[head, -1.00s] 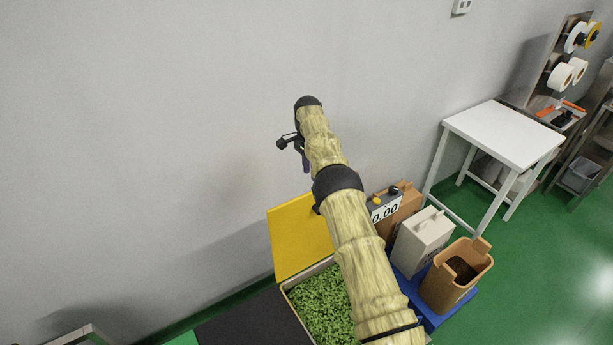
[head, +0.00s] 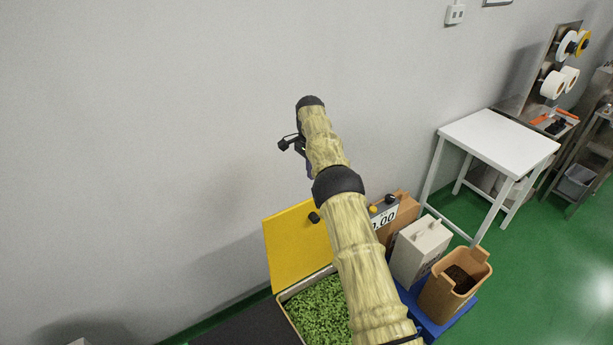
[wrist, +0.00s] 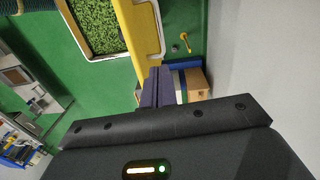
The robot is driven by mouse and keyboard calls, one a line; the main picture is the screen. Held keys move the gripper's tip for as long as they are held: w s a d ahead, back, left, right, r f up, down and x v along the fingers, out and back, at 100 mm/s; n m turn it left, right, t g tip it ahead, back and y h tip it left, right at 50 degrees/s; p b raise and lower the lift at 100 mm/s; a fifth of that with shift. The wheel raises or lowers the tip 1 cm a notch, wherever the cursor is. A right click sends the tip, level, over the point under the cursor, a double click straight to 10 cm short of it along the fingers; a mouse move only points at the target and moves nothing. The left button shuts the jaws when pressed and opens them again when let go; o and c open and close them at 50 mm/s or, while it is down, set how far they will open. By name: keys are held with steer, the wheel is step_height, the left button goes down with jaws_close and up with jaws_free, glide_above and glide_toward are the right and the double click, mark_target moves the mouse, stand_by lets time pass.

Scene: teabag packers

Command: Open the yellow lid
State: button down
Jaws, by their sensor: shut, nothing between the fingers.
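The yellow lid (head: 294,243) stands raised, leaning back toward the wall behind the bin of green leaves (head: 319,308). The bin's opening is uncovered. My arm crosses in front of the lid's right part and hides it. My gripper (head: 290,142) is above the lid near the wall. In the wrist view my gripper's purple fingers (wrist: 158,84) are shut with nothing between them. The leaves (wrist: 93,22) show beside the lid.
A scale display (head: 383,218), a white box (head: 420,250) and a brown bin (head: 438,299) stand right of the leaf bin, the latter two on a blue platform. A white table (head: 498,137) stands further right. Grey wall is close behind; green floor is free at the right.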

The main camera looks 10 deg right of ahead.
steer(key=shift+n+t, duration=0.4)
steer(key=shift+n, duration=0.5)
steer(key=s+d+b, duration=0.1)
steer(key=d, duration=0.1)
steer(key=s+d+b, duration=0.1)
steer(key=s+b, duration=0.1)
steer(key=shift+d+r, duration=0.1)
steer(key=shift+d, duration=0.25)
steer(key=s+f+n+b, duration=0.3)
steer(key=s+b, duration=0.1)
steer(key=s, duration=0.8)
steer(key=s+f+n+t+b, duration=0.1)
steer(key=s+f+n+b, duration=0.3)
steer(key=s, duration=0.8)
steer(key=s+d+f+n+t+b, duration=0.1)
steer(key=s+f+n+b, duration=0.2)
steer(key=s, duration=0.9)
steer(key=shift+s+f+b, duration=0.2)
steer(key=shift+s+b, duration=0.15)
steer(key=shift+b, duration=0.3)
